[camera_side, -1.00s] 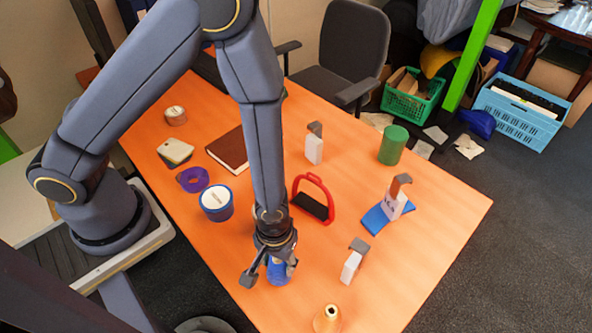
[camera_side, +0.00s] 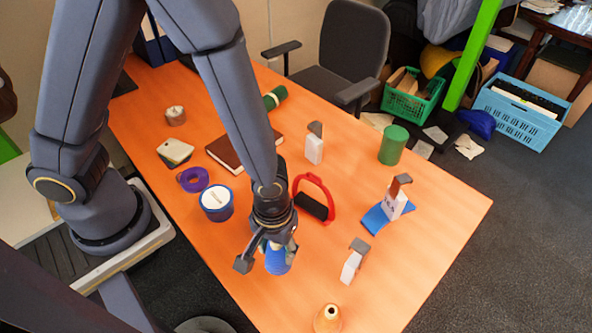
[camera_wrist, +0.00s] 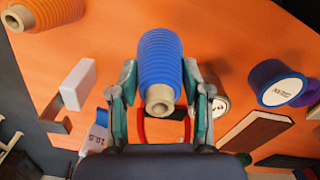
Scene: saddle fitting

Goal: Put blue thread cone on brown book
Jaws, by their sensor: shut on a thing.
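The blue thread cone (camera_side: 279,259) is held in my gripper (camera_side: 266,246), above the orange table in the side view. In the wrist view the blue thread cone (camera_wrist: 160,62) sits between the two fingers of my gripper (camera_wrist: 160,88), its tan core end towards the camera. The brown book (camera_side: 229,152) lies on the table, up and left of my gripper in the side view, partly hidden behind my arm. The brown book (camera_wrist: 253,137) shows at the lower right in the wrist view. Nothing is seen lying on its visible part.
A red stirrup (camera_side: 318,200) stands right of my arm. A blue-and-white tub (camera_side: 217,203) and purple ring (camera_side: 193,179) lie between my gripper and the book's left side. White blocks with grey tops (camera_side: 351,265), an orange cone (camera_side: 327,318) and a green cylinder (camera_side: 393,145) stand rightward.

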